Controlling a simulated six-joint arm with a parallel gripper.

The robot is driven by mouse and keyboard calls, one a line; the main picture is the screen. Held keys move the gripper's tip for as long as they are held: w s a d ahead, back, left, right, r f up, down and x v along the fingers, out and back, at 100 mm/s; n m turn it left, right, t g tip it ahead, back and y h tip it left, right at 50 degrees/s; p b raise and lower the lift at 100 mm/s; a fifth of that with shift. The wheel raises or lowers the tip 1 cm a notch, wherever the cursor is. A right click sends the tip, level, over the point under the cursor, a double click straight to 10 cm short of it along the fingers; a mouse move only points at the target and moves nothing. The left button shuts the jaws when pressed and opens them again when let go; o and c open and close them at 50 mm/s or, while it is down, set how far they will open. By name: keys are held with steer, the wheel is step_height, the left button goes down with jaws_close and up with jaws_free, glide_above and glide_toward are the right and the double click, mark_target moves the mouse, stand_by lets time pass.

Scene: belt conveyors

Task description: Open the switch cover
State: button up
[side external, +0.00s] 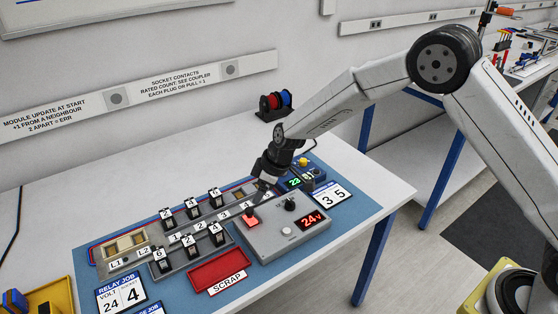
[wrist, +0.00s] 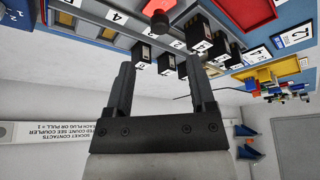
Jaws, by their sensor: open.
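The red switch cover (side external: 251,222) sits at the left end of the top of the grey control box (side external: 275,240). I cannot tell whether the cover is down or raised. In the wrist view a red piece that looks like the cover (wrist: 158,7) is cut by the top edge, beyond the fingertips. My gripper (side external: 264,184) is above the back of the panel, behind the box and the cover. In the wrist view its two dark fingers (wrist: 161,65) are apart with nothing between them. The fingertips are partly hidden in the side view.
Black numbered relay modules (side external: 193,210) stand in two rows left of the box. A red scrap tray (side external: 219,270) lies in front of them. A lit display (side external: 311,220) and a black knob (side external: 290,205) are on the box. A cable reel (side external: 275,105) stands behind.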

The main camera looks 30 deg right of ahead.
mark_target(250, 209)
steer(key=shift+x, duration=3.75)
jaws_close()
